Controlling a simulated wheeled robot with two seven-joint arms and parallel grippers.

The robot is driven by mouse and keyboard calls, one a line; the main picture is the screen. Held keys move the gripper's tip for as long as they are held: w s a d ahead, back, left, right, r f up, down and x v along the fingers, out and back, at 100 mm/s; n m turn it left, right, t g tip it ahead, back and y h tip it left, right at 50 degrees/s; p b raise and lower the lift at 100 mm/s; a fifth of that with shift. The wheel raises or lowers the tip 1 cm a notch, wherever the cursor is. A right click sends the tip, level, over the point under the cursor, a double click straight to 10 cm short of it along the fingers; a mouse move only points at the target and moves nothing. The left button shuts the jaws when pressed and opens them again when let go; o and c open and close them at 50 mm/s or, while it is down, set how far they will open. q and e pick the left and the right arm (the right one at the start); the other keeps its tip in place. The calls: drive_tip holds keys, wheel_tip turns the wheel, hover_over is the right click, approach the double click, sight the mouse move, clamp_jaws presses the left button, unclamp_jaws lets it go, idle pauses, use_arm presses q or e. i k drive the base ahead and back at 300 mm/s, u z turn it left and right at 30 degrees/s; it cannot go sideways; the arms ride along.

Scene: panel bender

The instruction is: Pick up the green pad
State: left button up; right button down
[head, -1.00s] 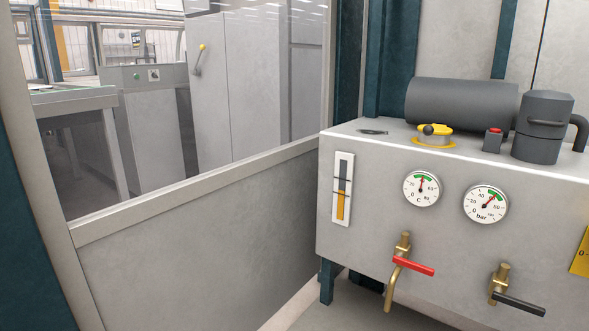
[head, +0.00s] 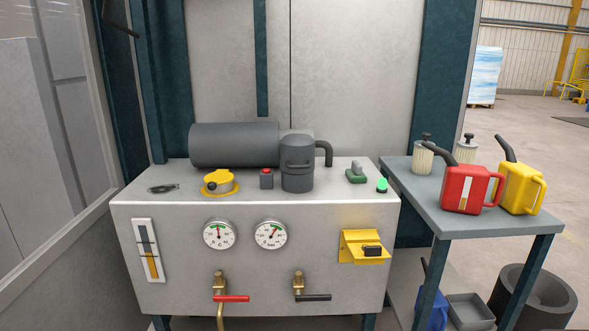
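Two green things are on the right end of the grey cabinet top. One is a small round green piece (head: 382,185) near the front right corner. The other is a block with a green base and a grey top (head: 356,173), just left of and behind it. Both are small, and I cannot tell for certain which is the green pad. Neither of my grippers is in view, and nothing touches the green things.
The cabinet (head: 185,202) also bears a dark cylinder (head: 234,145), a dark canister (head: 297,170), a yellow cap (head: 218,183) and a red-button box (head: 266,178). A side table (head: 440,214) on the right carries a red can (head: 462,190), a yellow can (head: 520,190) and two filters.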

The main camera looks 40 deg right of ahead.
sight(355, 174)
drive_tip(key=z, duration=1.6)
